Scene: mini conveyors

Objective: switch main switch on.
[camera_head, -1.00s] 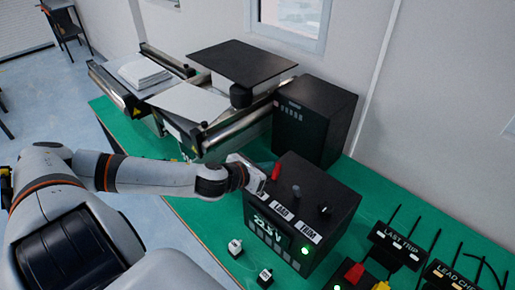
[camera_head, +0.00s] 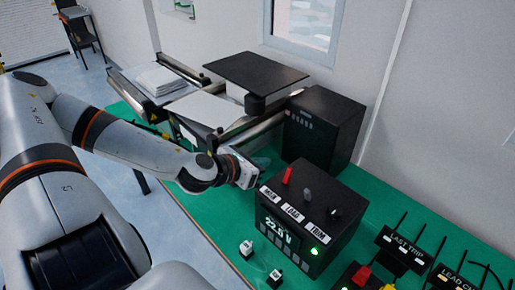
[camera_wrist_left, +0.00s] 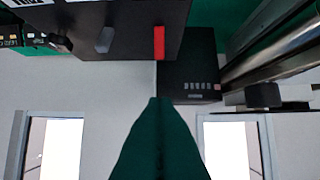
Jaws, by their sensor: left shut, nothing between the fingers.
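The main switch is a red lever (camera_head: 288,176) on top of the black control box (camera_head: 333,236), behind a label reading MAIN. It stands up with a slight tilt. It also shows as a red bar in the left wrist view (camera_wrist_left: 158,43). The box's display reads 22.0 V, and a green light glows on its front. My left gripper (camera_head: 252,173) is shut and empty, left of the lever and apart from it. Its shut fingers (camera_wrist_left: 160,102) show dark green in the wrist view, with the lever beyond the tips. My right gripper is not in view.
A grey lever (camera_head: 307,194) and a black knob (camera_head: 334,212) sit right of the red lever. A black cabinet (camera_head: 322,130) stands behind the box. Two small white-topped pieces lie on the green table (camera_head: 212,216). Signs and cables stand at right.

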